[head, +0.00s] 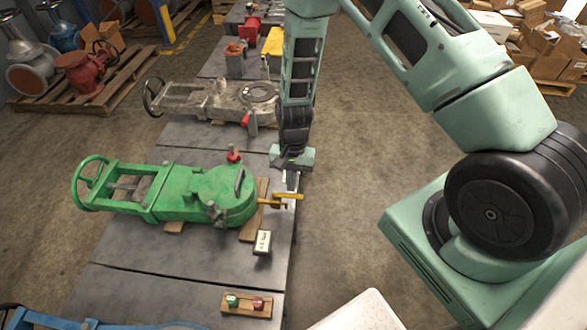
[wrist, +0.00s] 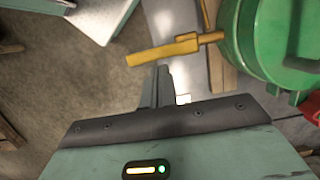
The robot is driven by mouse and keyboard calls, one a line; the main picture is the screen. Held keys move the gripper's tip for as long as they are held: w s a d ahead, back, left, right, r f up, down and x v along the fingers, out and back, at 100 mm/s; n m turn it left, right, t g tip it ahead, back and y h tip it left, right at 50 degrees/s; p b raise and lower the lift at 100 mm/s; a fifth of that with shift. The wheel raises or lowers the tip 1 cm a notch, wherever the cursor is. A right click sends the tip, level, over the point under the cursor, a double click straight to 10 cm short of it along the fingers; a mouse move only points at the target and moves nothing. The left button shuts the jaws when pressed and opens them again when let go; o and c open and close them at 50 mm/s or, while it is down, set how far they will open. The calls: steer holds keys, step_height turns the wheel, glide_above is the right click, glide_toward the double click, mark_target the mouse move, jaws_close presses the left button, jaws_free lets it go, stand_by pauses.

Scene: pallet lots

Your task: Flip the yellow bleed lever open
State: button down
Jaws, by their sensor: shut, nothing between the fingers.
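The green valve (head: 205,194) lies on the grey bench, its round body toward the bench's right edge. The yellow bleed lever (head: 288,196) sits on a short yellow stem on the valve's right side and sticks out past the body. In the wrist view the lever (wrist: 160,53) points left, away from the green body (wrist: 275,45). My gripper (head: 291,184) points down just behind the lever at the bench's right edge. Its fingers (wrist: 157,88) are shut and empty, close to the lever. I cannot tell whether they touch it.
A small tag (head: 262,242) stands in front of the lever. A wooden block with a green and a red button (head: 246,304) lies nearer. A grey valve (head: 215,101) with a red lever lies behind. Bare floor (head: 345,200) is right of the bench.

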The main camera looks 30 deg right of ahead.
steer(key=v, duration=1.7)
steer(key=shift+b, duration=0.45)
steer(key=s+a+r+n, duration=0.7)
steer(key=s+a+r, duration=0.2)
steer(key=s+a, duration=0.15)
steer(key=s+a+r+n+t, duration=0.1)
steer(key=s+r+n, duration=0.1)
steer(key=s+n, duration=0.2)
steer(key=s+a+r+n+t+h, duration=0.1)
steer(key=s+r+n, duration=0.2)
steer(key=s, duration=0.5)
steer(key=shift+s+a+n, duration=0.4)
steer(key=shift+n, duration=0.3)
